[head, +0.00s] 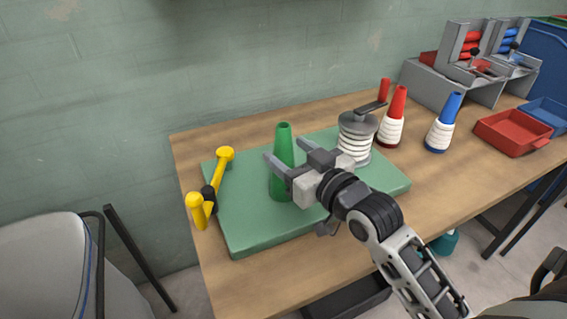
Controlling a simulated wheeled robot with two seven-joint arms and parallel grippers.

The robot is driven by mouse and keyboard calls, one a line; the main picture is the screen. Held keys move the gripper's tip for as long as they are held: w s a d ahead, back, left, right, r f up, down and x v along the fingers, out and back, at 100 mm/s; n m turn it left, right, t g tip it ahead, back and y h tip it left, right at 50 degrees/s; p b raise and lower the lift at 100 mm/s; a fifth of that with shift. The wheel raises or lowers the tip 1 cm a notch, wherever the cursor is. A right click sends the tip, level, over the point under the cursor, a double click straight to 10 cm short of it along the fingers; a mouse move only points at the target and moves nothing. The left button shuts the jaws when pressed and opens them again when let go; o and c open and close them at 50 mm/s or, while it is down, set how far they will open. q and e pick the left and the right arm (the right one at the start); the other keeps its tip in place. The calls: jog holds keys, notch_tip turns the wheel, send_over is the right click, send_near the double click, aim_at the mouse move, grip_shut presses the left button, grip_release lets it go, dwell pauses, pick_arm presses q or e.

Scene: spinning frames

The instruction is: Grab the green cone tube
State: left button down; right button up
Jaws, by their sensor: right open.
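The green cone tube (284,145) stands upright on a green mat (258,225) on the wooden table. My right gripper (271,166) is open, with its fingers pointing left at the cone. One finger shows at the cone's left side, and the gripper body hides part of the cone's right side. Whether the fingers touch the cone cannot be told. My left gripper is not in view.
A yellow handled tool (223,170) lies left of the cone. A grey spool winder (356,135), a red cone (396,112) and a blue cone (444,120) with white thread stand to the right. A red tray (512,133) and grey racks (465,70) are farther right.

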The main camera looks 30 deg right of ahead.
aim_at(278, 140)
jog(key=w, duration=0.5)
jog(key=shift+w+f, duration=0.15)
jog(key=shift+w, duration=0.05)
grip_shut()
